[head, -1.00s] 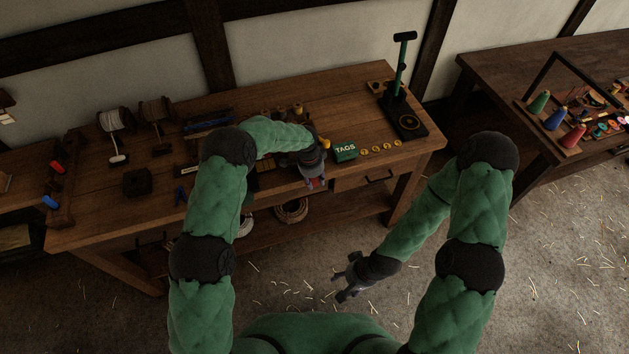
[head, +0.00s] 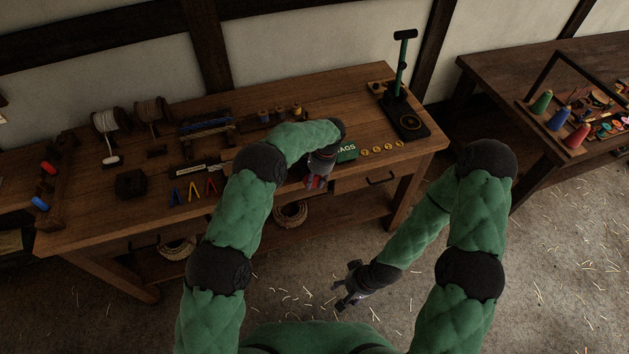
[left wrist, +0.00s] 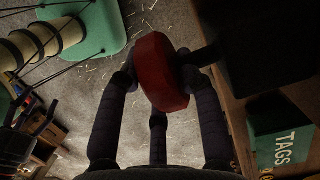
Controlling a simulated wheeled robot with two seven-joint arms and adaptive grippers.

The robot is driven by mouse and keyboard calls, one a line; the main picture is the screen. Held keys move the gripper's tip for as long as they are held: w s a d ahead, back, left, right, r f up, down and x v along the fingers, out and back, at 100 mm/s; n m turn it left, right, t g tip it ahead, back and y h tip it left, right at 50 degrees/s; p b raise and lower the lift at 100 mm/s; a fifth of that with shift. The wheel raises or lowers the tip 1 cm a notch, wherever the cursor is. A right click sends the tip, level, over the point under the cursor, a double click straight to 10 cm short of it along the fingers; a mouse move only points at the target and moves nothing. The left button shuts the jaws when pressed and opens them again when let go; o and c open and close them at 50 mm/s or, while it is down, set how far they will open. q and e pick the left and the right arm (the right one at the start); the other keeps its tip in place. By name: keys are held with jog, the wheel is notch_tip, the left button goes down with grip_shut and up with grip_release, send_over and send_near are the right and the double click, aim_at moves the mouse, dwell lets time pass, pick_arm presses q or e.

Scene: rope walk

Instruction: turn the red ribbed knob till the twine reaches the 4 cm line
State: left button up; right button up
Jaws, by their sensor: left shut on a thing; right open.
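The red ribbed knob (left wrist: 161,74) sits between the dark fingers of my left gripper (left wrist: 156,80) in the left wrist view. The fingers are shut on it from both sides. A dark shaft runs from the knob to a dark block at the right. In the head view my left gripper (head: 319,178) is at the bench's front edge, with only a bit of red (head: 313,183) showing. I cannot make out the twine's end or the 4 cm line. My right gripper (head: 351,288) is open and empty, low over the floor in front of the bench.
A green TAGS box (head: 347,152) stands close to my left gripper; it also shows in the left wrist view (left wrist: 284,146). Several brass discs (head: 381,149) lie right of it. A green-posted stand (head: 402,75) stands at the back right. Spools and tools fill the bench's left.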

pick_arm(q)
jog(key=o, duration=0.9)
jog(key=v, duration=1.2)
